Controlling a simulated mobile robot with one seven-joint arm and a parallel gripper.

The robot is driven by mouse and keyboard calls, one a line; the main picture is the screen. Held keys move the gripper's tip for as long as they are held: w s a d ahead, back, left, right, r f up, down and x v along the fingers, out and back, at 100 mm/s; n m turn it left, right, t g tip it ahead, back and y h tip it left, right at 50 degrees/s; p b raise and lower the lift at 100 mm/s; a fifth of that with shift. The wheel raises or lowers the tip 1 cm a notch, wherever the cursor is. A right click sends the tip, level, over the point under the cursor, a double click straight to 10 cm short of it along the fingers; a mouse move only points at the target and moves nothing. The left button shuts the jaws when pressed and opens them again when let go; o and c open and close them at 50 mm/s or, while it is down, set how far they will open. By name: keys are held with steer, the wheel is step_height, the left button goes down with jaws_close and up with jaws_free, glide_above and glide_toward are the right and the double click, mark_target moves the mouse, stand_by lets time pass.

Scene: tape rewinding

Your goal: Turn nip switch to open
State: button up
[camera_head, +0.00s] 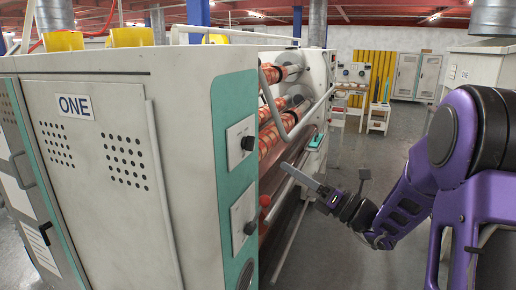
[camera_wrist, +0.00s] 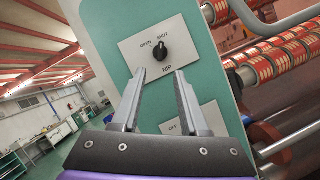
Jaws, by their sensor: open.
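The nip switch is a black rotary knob (camera_wrist: 160,51) on a white plate (camera_wrist: 140,40) marked OPEN, SHUT and NIP, fixed to a green panel. In the wrist view it sits just beyond my fingertips, between them and slightly above. I cannot tell for sure which label it points to. In the head view a matching knob (camera_head: 248,143) is on the upper plate of the machine's green end, its label unreadable. My gripper (camera_wrist: 159,74) is open and empty, its fingers apart from the knob. In the head view my gripper (camera_head: 301,176) is right of the panel.
A second plate (camera_wrist: 180,123) marked OFF lies below, partly hidden by my finger. Patterned rolls (camera_head: 272,135) and a curved bar (camera_head: 270,95) are beside the panel. Floor (camera_head: 340,240) is clear.

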mark_target(249, 143)
steer(key=x, duration=1)
steer(key=shift+a, duration=0.25)
steer(key=shift+w+r, duration=0.15)
jaws_close()
